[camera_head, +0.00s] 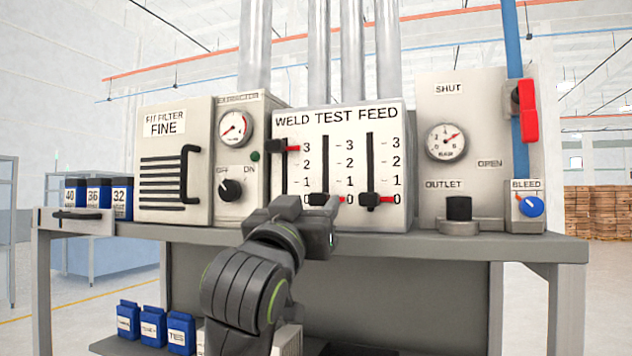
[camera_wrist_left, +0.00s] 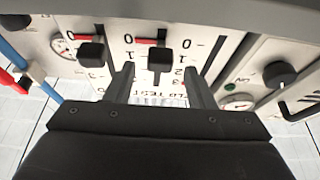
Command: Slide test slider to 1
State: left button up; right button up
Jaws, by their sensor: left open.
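The white panel (camera_head: 340,118) reads WELD TEST FEED and has three vertical sliders. The test slider (camera_head: 319,198) is the middle one, a black knob with a red pointer near 0. It also shows in the left wrist view (camera_wrist_left: 160,61), where the panel appears upside down. My left gripper (camera_head: 305,210) is in front of the panel's lower part. In the left wrist view its two fingers (camera_wrist_left: 160,84) are apart, with the test knob seen between them and nothing held. Whether they touch it cannot be told. My right gripper is not in view.
The weld slider (camera_head: 278,146) stands near 3 and the feed slider (camera_head: 371,198) near 0. A filter box (camera_head: 176,206) and a dial box with a rotary knob (camera_head: 231,189) stand left. A gauge panel with an outlet (camera_head: 458,208) stands right. All sit on a grey bench (camera_head: 420,241).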

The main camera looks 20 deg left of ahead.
aim_at(321, 199)
pick_arm(q)
jog(key=shift+p+x, duration=0.5)
jog(key=shift+x, duration=0.95)
grip_shut()
